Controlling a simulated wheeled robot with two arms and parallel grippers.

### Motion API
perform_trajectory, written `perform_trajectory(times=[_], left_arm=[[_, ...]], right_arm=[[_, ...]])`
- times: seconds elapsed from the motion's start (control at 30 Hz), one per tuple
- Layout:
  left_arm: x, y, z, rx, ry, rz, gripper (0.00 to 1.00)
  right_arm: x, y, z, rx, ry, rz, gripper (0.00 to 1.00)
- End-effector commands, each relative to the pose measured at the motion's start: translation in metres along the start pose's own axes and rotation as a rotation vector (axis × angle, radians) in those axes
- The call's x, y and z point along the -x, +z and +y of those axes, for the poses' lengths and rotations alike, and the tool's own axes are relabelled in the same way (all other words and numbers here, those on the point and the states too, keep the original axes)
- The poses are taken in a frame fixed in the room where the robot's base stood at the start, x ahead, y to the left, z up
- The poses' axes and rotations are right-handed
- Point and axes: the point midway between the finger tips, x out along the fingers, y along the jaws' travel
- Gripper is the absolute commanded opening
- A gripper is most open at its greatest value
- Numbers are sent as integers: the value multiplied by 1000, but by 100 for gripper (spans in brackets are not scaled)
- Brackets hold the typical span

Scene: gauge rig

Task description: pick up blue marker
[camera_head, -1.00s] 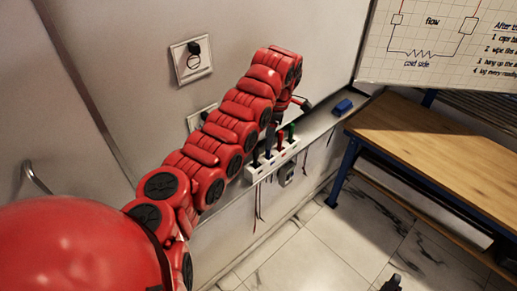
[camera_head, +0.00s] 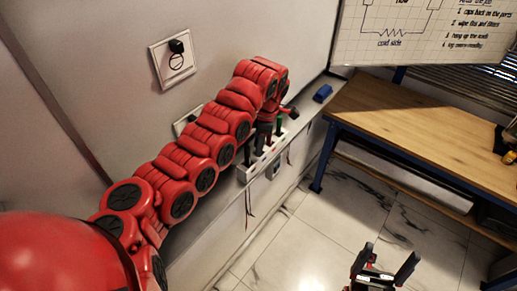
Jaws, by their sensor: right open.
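A white marker holder (camera_head: 246,174) is fixed on the ledge along the wall, with several upright markers in it. A dark marker, perhaps the blue one (camera_head: 259,141), stands in it, partly hidden by my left arm; its colour is hard to tell. A green marker (camera_head: 280,124) stands at the right end and a black one (camera_head: 247,151) at the left. My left gripper (camera_head: 290,113) is mostly hidden behind the end of my red arm, close above the holder; its fingers are unclear. My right gripper (camera_head: 386,264) is open and empty, low over the floor at the bottom right.
A blue eraser-like block (camera_head: 322,93) lies on the ledge right of the holder. A wooden workbench (camera_head: 420,125) with blue legs stands at the right. A whiteboard (camera_head: 430,35) hangs above. A dark plug (camera_head: 176,46) sits in a wall socket. The tiled floor between is open.

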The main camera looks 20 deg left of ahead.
Motion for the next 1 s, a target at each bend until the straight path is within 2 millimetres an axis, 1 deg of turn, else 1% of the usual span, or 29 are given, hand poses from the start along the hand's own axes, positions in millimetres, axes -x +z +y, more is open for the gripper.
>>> perform_trajectory(times=[0.03, 0.17, 0.2, 0.67, 0.87, 1.0], left_arm=[[0, 0, 0, 1, 0, 0, 24], [0, 0, 0, 1, 0, 0, 1], [0, 0, 0, 1, 0, 0, 0], [1, -1, 0, 1, 1, 0, 0], [12, -3, 2, 2, 3, 2, 0], [26, -5, 2, 2, 4, 3, 0]], right_arm=[[0, 0, 0, 0, 0, 0, 89], [0, 0, 0, 0, 0, 0, 89], [0, 0, 0, 0, 0, 0, 89], [1, 0, 0, 0, 0, 0, 89], [5, 1, 0, 0, 0, 0, 89], [10, 2, -1, 0, 0, 0, 89]])
